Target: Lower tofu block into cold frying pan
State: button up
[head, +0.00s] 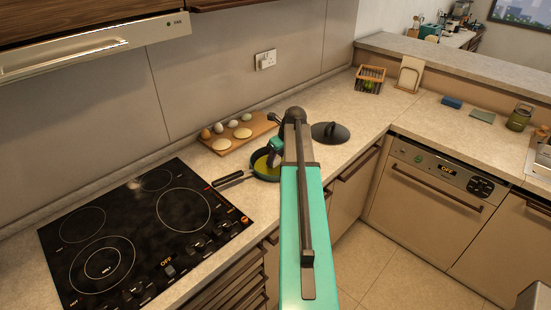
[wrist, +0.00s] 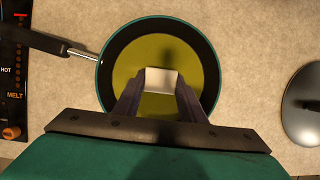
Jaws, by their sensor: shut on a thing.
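The frying pan (wrist: 207,50) has a dark inner wall, a teal rim and a yellowish inner base. It rests on the counter right of the cooktop, and it also shows in the head view (head: 259,168), partly hidden by my arm. My gripper (wrist: 160,88) is over the pan, its fingers shut on the white tofu block (wrist: 161,79). The block is within the pan's outline from above. I cannot tell whether it touches the pan base. In the head view my arm hides the block and fingertips.
The black cooktop (head: 139,232) is left of the pan; its display reads OFF. A wooden board (head: 238,141) with eggs and pale round pieces lies behind the pan. A dark lid (head: 330,133) lies to the right. Counter between lid and pan is clear.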

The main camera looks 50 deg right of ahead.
jog(key=shift+f, duration=0.65)
dwell(0.7)
jog(key=o, duration=1.2)
jog(key=shift+c, duration=0.2)
jog(key=shift+r, duration=0.15)
jog(key=b+v, duration=0.4)
jog(key=v, duration=0.9)
jog(key=shift+r, duration=0.25)
jog(key=shift+s+f, duration=0.1)
jog(key=shift+s, duration=0.1)
